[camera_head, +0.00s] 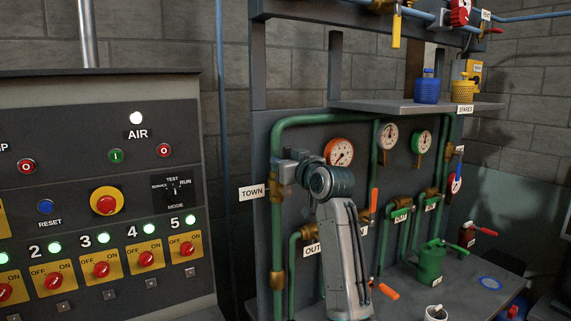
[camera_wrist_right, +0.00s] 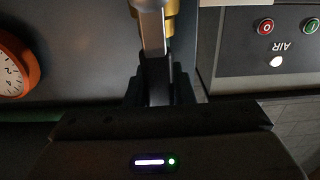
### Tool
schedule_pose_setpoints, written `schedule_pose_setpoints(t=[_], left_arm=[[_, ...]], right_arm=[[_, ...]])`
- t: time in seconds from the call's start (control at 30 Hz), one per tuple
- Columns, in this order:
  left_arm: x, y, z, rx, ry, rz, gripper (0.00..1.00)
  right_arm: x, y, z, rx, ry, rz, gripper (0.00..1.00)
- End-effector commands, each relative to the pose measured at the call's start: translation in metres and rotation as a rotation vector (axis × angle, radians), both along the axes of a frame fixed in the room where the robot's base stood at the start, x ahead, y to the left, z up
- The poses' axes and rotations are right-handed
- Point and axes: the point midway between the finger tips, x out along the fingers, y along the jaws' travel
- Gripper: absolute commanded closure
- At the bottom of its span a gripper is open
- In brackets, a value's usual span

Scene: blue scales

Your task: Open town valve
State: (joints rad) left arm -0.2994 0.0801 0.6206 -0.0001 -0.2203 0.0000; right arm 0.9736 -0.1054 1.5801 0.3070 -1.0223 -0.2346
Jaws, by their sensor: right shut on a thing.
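The TOWN label (camera_head: 252,192) is on the left edge of the grey panel, beside a thick green pipe (camera_head: 277,235). My right gripper (camera_head: 285,165) reaches up to this pipe just right of the label. My wrist and arm hide most of the valve in the head view. In the right wrist view, my right gripper (camera_wrist_right: 158,85) is shut on a pale grey lever (camera_wrist_right: 150,25), with a yellow-brass part (camera_wrist_right: 172,20) of the valve right behind it. The lever's full angle is hidden. My left gripper is not in view.
An orange-rimmed gauge (camera_head: 339,152) is close to the right of my wrist. An orange-handled valve (camera_head: 374,200) and the OUT label (camera_head: 312,250) are near my forearm. A control cabinet (camera_head: 100,120) stands left. A green can (camera_head: 430,263) stands on the bench.

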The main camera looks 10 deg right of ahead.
Motion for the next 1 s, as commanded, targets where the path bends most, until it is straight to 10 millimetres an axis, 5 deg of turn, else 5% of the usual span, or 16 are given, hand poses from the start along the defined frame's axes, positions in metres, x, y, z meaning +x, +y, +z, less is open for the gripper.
schedule_pose_setpoints(t=[0.37,0.4,0.5,0.83,1.0], left_arm=[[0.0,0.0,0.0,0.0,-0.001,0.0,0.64],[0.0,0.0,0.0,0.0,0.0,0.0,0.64],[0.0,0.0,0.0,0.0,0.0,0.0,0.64],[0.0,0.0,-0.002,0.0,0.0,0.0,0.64],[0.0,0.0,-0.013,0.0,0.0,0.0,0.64]], right_arm=[[0.0,0.0,-0.001,-0.008,-0.002,0.0,1.0],[0.0,0.0,-0.001,-0.008,-0.002,0.0,0.76],[0.0,0.0,-0.001,-0.007,-0.001,0.0,0.57],[-0.002,-0.001,-0.001,-0.006,-0.002,-0.001,0.56],[-0.02,-0.008,-0.004,-0.007,-0.004,-0.001,0.56]])
